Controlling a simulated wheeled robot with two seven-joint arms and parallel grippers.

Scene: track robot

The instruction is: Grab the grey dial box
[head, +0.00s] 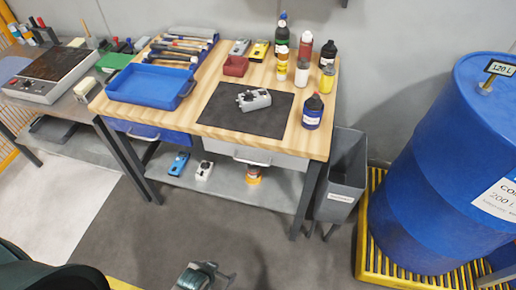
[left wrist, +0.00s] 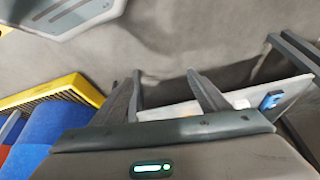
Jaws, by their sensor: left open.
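A grey box-shaped device (head: 254,99), which looks like the grey dial box, lies on the black mat (head: 222,112) on the wooden bench. A smaller grey device (head: 240,47) stands at the back of the bench, and a pale one (head: 204,170) is on the lower shelf; their details are too small to read. My left gripper (head: 205,274) is low at the bottom of the head view, well apart from the bench. In the left wrist view its two fingers (left wrist: 167,90) are spread with nothing between them. My right gripper is not in view.
A blue tray (head: 150,86) is left of the mat; several bottles (head: 312,112) stand right of it. A yellow device (head: 259,50) and red bin (head: 235,66) are behind. A grey waste bin (head: 341,178) and blue drum (head: 430,170) stand right.

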